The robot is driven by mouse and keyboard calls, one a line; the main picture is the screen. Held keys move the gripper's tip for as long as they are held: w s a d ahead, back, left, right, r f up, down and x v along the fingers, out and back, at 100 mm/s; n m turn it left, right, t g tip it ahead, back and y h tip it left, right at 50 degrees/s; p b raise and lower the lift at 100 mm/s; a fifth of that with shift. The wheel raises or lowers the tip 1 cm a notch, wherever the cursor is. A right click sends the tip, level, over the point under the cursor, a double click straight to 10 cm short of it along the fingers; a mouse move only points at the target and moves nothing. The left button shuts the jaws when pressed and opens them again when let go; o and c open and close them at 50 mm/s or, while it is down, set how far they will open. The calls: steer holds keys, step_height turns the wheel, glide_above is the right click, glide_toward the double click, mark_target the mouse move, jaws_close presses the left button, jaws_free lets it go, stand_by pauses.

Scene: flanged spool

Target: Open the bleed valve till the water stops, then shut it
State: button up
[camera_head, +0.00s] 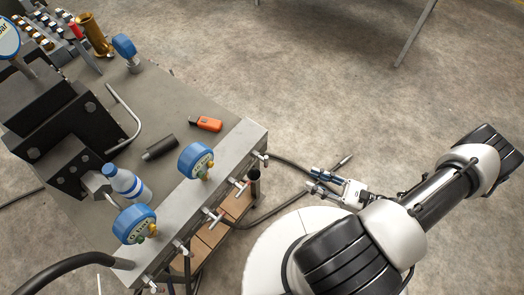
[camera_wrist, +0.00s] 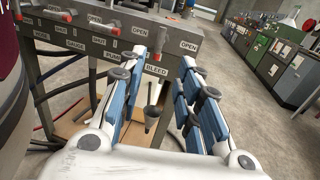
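My gripper (camera_head: 314,180) is open and empty, to the right of the manifold and apart from it. In the wrist view my gripper (camera_wrist: 160,82) has its two blue-padded fingers spread toward the bench front, with the BLEED label (camera_wrist: 156,70) between them. The grey manifold bar (camera_head: 222,172) runs along the bench edge with several small T-handled valves. The end one, likely the bleed valve (camera_head: 262,157), is nearest my gripper. A dark cup (camera_wrist: 151,115) hangs below the BLEED label. No water is visible.
Blue-cased gauges (camera_head: 195,160) stand on the bar. A bottle (camera_head: 124,182), a black cylinder (camera_head: 160,147) and an orange device (camera_head: 206,124) lie or stand on the bench top. A hose (camera_head: 287,207) curves across the floor below. Floor to the right is mostly clear.

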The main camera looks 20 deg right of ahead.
mark_target(266, 160)
steer(key=b+x, duration=0.1)
steer(key=x, duration=1.6)
steer(key=shift+w+f, duration=0.1)
steer(key=shift+w, duration=0.1)
steer(key=shift+c, duration=0.4)
jaws_close()
